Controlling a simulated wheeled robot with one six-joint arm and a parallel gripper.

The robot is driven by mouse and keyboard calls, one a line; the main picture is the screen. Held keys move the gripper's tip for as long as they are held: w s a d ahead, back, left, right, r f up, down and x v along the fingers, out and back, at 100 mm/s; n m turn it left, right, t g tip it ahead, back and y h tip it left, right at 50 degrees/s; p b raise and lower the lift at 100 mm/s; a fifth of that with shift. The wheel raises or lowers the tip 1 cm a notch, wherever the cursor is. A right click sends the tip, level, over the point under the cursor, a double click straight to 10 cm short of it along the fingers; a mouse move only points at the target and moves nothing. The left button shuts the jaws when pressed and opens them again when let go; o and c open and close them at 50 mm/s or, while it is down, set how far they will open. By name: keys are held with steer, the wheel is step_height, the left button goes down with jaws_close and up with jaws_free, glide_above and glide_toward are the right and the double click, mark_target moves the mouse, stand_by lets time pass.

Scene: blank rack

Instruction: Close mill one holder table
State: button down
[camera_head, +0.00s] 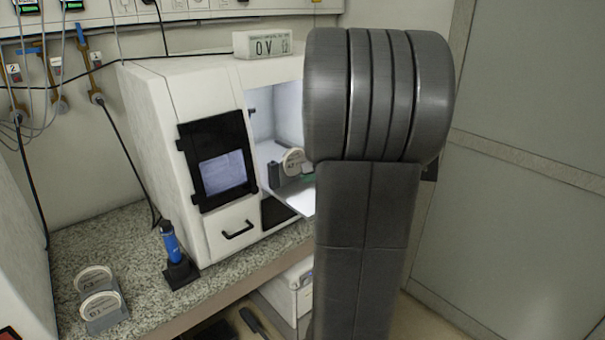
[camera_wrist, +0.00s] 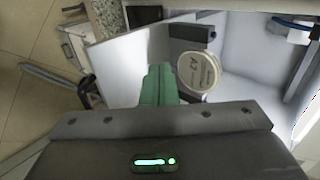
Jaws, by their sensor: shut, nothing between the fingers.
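The mill (camera_head: 160,130) is a white machine on the counter, with its chamber open. The holder table (camera_head: 297,200), a pale plate, sticks out of the chamber front. It also shows in the wrist view (camera_wrist: 120,55). A round cream disc (camera_head: 292,161) stands in a dark holder (camera_head: 274,174) on the table; the disc shows large in the wrist view (camera_wrist: 194,74). My gripper (camera_wrist: 160,84) has green fingers, shut and empty, over the table close to the left of the disc. Contact with the table cannot be told. In the head view my arm hides most of the gripper and the chamber's right side.
A black-framed window (camera_head: 222,170) and a drawer handle (camera_head: 238,231) are on the mill's front. A blue tool stands in a black stand (camera_head: 181,271) at its left. Floor shows at right.

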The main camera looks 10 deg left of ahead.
mark_target(265, 180)
steer(key=p+x, duration=0.1)
steer(key=x, duration=0.8)
steer(key=shift+a+f, duration=0.15)
steer(key=shift+a, duration=0.1)
steer(key=shift+w+a+p, duration=0.65)
steer(key=shift+w+a, duration=0.15)
steer(key=shift+a, duration=0.2)
steer(key=shift+w+a+f, duration=0.1)
steer(key=shift+w+a, duration=0.4)
steer(key=shift+a, duration=0.15)
steer(key=w+a+p, duration=0.1)
steer(key=a, duration=0.1)
steer(key=w+a+p, duration=0.1)
steer(key=w+a, duration=0.1)
steer(key=w+a+p, duration=0.1)
steer(key=w+a, duration=0.1)
steer(key=a, duration=0.1)
steer(key=shift+w, duration=0.25)
steer(key=shift+w+a, duration=0.35)
steer(key=shift+a, duration=0.1)
steer(key=shift+d, duration=0.1)
